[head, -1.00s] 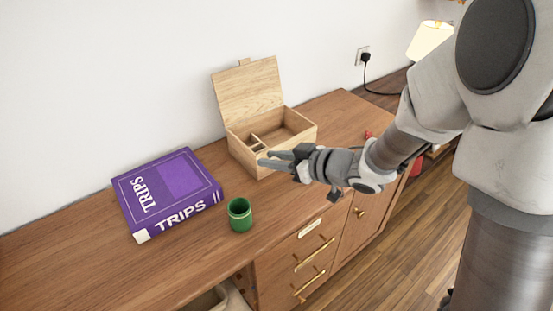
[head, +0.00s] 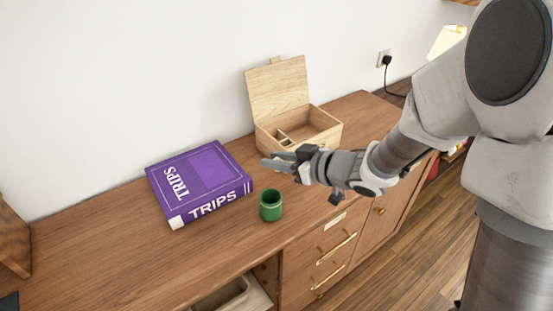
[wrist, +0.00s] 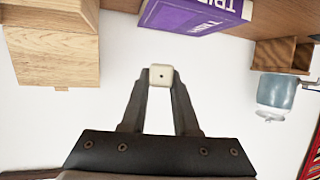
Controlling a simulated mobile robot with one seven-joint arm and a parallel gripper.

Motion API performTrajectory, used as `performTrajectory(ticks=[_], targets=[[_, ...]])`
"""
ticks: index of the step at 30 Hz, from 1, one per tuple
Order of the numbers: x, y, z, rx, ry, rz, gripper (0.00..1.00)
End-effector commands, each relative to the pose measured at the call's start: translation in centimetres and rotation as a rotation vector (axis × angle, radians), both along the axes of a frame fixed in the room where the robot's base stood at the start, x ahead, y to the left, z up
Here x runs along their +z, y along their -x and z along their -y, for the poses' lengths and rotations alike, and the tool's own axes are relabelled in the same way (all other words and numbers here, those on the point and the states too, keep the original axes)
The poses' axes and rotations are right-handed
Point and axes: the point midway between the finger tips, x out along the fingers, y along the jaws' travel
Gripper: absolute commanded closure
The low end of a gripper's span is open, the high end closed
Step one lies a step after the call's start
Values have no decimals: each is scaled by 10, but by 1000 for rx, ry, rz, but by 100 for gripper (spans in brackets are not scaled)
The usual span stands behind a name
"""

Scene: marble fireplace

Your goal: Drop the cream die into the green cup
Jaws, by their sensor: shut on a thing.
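The cream die (wrist: 161,75), with one dark pip facing the camera, is held between the fingertips of my gripper (wrist: 161,80) in the wrist view. In the head view my gripper (head: 268,160) points left over the dresser, and the die cannot be made out there. The green cup (head: 271,208) stands upright on the dresser top near its front edge. My gripper's tips appear above the cup in the picture, apart from it; the height gap is hard to judge. The cup is not visible in the wrist view.
A purple book (head: 200,180) lies left of the cup; it also shows in the wrist view (wrist: 195,14). An open wooden box (head: 325,130) with its lid raised stands behind my gripper. The dresser top (head: 110,240) is clear at the front left.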

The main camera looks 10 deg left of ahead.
Motion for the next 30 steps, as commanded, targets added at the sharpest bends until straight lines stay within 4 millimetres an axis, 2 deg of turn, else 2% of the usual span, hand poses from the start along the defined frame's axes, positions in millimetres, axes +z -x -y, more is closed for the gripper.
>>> performTrajectory(ticks=[13,18,26,27,30], targets=[[-48,0,0,0,0,1,100],[-55,0,0,0,0,1,100],[-54,0,0,-1,1,1,100],[-54,0,0,-1,1,1,66],[-54,0,0,0,0,1,48]])
